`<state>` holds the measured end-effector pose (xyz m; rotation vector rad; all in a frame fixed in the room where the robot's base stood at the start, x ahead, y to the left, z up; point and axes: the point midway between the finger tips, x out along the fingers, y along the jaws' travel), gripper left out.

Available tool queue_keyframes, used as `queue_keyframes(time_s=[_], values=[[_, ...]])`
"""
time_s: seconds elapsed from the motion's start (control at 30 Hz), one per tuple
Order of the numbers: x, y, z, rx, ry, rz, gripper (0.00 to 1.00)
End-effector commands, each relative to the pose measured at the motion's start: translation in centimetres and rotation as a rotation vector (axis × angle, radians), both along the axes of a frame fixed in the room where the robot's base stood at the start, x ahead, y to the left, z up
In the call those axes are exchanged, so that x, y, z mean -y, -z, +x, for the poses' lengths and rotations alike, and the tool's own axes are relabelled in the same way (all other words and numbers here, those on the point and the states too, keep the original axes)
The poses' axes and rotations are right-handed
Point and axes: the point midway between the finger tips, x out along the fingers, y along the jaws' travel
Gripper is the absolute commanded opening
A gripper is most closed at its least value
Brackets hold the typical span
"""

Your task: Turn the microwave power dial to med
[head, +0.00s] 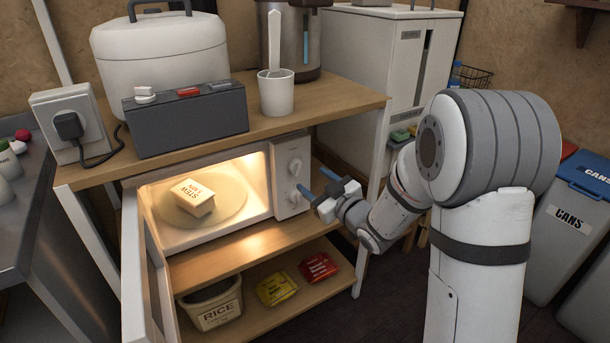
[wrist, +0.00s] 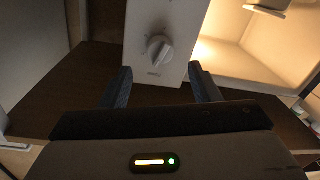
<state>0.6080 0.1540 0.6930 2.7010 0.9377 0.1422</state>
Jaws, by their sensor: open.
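The microwave (head: 225,228) stands on the middle shelf, its door (head: 140,270) swung open and its inside lit. Its white control panel (head: 284,157) has two round dials, an upper dial (head: 295,167) and a lower dial (head: 296,197). My gripper (head: 319,185) is open and empty, just right of the panel in the head view. In the wrist view one dial (wrist: 159,51) shows between and beyond the fingertips, apart from them. The small lettering beside it is too blurred to read, so I cannot tell its setting.
A box marked stew (head: 196,196) sits on the turntable inside. The wooden top shelf (head: 330,100) is close above the microwave, with a mug (head: 276,95) on it. A rice tub (head: 213,304) and packets (head: 276,288) lie below. Bins (head: 570,225) stand at the right.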

Motion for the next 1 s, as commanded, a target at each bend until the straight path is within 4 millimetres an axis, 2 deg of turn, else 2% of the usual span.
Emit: queue_keyframes(time_s=[0.3, 0.5, 0.7, 1.0], values=[[-3.0, 0.2, 3.8, -0.001, 0.001, 0.0, 0.56], [-3.6, 0.0, 4.7, -0.002, 0.004, 0.0, 0.56], [-3.6, 0.0, 4.8, -0.002, 0.005, 0.0, 0.56], [-3.6, 0.0, 4.7, -0.001, 0.005, -0.001, 0.33]])
